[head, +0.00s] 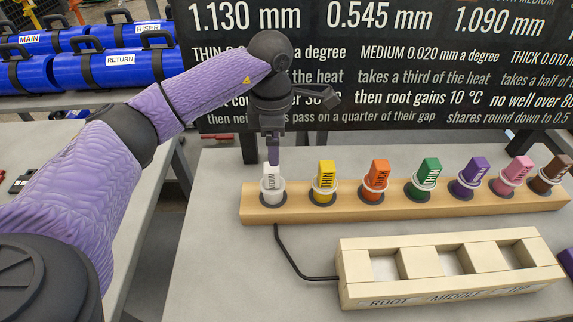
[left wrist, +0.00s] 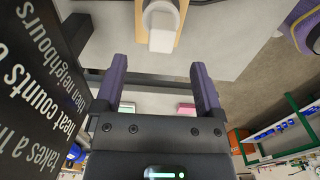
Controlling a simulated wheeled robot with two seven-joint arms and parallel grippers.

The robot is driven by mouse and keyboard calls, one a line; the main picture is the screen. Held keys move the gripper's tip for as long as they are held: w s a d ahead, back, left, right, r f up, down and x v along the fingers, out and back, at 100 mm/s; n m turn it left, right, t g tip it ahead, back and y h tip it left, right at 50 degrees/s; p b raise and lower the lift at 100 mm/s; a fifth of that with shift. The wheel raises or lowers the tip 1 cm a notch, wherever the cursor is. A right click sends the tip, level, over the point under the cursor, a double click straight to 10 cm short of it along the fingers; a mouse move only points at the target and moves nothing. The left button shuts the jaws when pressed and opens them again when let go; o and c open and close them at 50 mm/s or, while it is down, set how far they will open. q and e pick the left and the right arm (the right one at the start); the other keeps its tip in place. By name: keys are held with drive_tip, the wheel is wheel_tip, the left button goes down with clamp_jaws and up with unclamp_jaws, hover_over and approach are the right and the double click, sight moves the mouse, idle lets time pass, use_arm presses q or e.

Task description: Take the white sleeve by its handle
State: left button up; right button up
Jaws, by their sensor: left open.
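The white sleeve (head: 270,182) stands in the leftmost cup of the wooden rack (head: 410,207), its white block-shaped handle pointing up. My left gripper (head: 273,158) hangs just above it, fingers pointing down. In the left wrist view the two purple fingers of the left gripper (left wrist: 159,68) are wide apart with nothing between them. The white handle (left wrist: 161,40) shows there a little beyond the fingertips, apart from them. A purple piece at the right edge of the head view may be part of my right gripper; it is too cut off to tell.
Yellow (head: 325,175), orange (head: 376,175) and other coloured sleeves stand along the same rack. A wooden block with square openings (head: 440,290) lies in front, with a black cable (head: 290,258) beside it. A black sign (head: 370,110) rises behind. Bare table shows at front left.

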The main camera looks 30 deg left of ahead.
sight(272, 173)
use_arm(q)
drive_tip(key=f, duration=0.1)
drive_tip(key=s+f, duration=0.1)
drive_tip(key=f, duration=0.1)
drive_tip(key=shift+s, duration=0.15)
drive_tip(key=f, duration=0.3)
drive_tip(key=f+b, duration=0.1)
drive_tip(key=f, duration=0.1)
drive_tip(key=shift+w+a, duration=0.25)
drive_tip(key=shift+w, duration=0.05)
drive_tip(key=shift+f, duration=0.3)
use_arm(e)
drive_tip(key=s, duration=0.1)
drive_tip(key=s+f, duration=0.1)
drive_tip(key=shift+s+f, duration=0.15)
drive_tip(key=shift+s, duration=0.15)
use_arm(q)
drive_tip(key=shift+c, duration=0.7)
clamp_jaws()
